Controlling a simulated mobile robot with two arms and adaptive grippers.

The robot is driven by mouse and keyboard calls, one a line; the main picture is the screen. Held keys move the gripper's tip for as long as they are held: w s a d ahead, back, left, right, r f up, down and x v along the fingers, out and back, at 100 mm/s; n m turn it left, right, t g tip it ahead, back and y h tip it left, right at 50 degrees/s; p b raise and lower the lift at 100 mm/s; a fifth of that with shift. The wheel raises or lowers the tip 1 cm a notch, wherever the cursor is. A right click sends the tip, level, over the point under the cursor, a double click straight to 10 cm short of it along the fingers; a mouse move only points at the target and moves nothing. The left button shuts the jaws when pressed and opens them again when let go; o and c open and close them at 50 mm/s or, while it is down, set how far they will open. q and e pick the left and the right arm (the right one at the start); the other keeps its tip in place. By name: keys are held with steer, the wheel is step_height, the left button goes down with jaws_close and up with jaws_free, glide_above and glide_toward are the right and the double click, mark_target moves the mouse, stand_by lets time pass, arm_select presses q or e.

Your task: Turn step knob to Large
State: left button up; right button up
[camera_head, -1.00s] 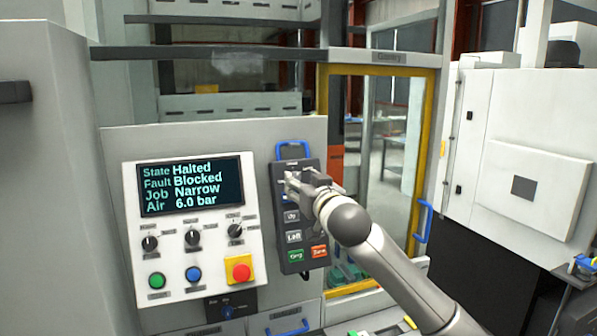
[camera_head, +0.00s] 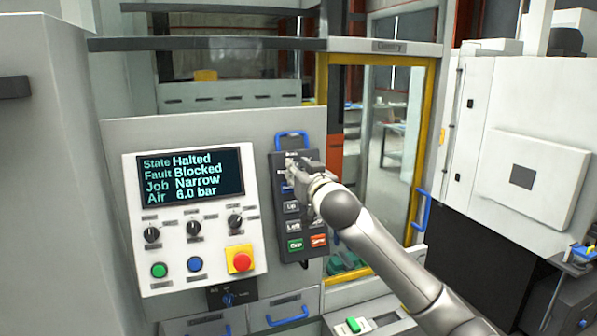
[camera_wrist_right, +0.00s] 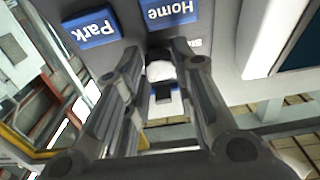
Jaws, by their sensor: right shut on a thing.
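The dark grey hand pendant (camera_head: 308,241) hangs on the machine front, right of the display, with a blue handle on top. My right gripper (camera_head: 288,165) reaches its upper part from the right and hides the step knob there in the head view. In the right wrist view, the fingers of my right gripper (camera_wrist_right: 162,72) are closed around the pale step knob (camera_wrist_right: 160,69), just beside the blue Home key (camera_wrist_right: 170,12) and Park key (camera_wrist_right: 93,28). The knob's pointer and most of its label are hidden, so I cannot tell its setting. My left gripper is not in view.
The display (camera_head: 191,177) reads Halted, Blocked, Narrow, 6.0 bar. Below it are several black knobs, a green button (camera_head: 159,270), a blue button (camera_head: 195,264) and a red stop button (camera_head: 241,261). A yellow-framed door (camera_head: 432,130) stands right of the pendant.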

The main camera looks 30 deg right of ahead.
steer(key=shift+a+f+m+h+b, duration=0.15)
steer(key=shift+m+h+b, duration=0.25)
steer(key=shift+m+b, duration=0.6)
steer(key=m+h, duration=0.1)
steer(key=m, duration=0.2)
steer(key=shift+a+g+b, duration=0.1)
steer(key=shift+g+b, duration=0.25)
steer(key=shift+g, duration=0.05)
steer(key=shift+m, duration=0.7)
steer(key=shift+h, duration=0.3)
steer(key=o, duration=1.1)
steer(key=shift+c, duration=0.2)
steer(key=shift+r, duration=0.2)
steer(key=v, duration=1.2)
